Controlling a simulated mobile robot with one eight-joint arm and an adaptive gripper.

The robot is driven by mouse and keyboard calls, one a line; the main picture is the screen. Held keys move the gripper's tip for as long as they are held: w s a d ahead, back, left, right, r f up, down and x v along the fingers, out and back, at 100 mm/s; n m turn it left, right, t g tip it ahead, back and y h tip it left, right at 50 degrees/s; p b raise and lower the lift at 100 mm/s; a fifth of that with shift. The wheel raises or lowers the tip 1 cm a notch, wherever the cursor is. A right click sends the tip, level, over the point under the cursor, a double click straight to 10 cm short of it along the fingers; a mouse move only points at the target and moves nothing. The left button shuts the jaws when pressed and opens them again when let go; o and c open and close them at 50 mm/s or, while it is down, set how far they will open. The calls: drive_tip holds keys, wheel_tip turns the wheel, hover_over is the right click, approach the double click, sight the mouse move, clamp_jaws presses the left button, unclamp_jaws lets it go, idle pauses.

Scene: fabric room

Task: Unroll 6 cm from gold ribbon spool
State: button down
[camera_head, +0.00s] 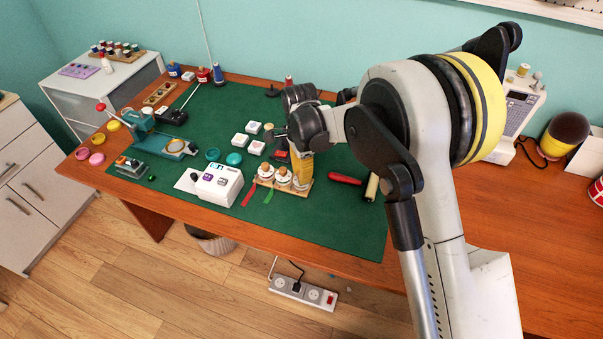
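A wooden stand (304,191) near the front of the green mat holds a row of ribbon spools with round wooden tops. A red ribbon tail (249,194) and a green ribbon tail (268,196) hang toward the front from the left and middle spools (283,176). A yellow-gold shape (303,165) stands at the right end of the row, just below my wrist. I cannot tell whether it is all the gold spool, and no gold tail is clear.
A white box (216,185) stands left of the stand, with small white boxes (256,147) behind. A red-handled tool (344,178) and a pale roller (371,187) lie to the right. A sewing machine (520,100) stands at back right. The mat's front right is clear.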

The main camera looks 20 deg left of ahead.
drive_tip(key=n, duration=0.4)
drive_tip(key=shift+n, duration=0.3)
drive_tip(key=n, duration=0.3)
drive_tip(key=shift+n+p, duration=0.3)
drive_tip(key=shift+p, duration=0.05)
drive_tip(key=n, duration=0.4)
drive_tip(key=shift+n, duration=0.3)
drive_tip(key=n, duration=0.3)
drive_tip(key=shift+n+t, duration=0.3)
drive_tip(key=n, duration=1.2)
drive_tip(key=shift+s+n, duration=0.1)
drive_tip(key=shift+n, duration=2.1)
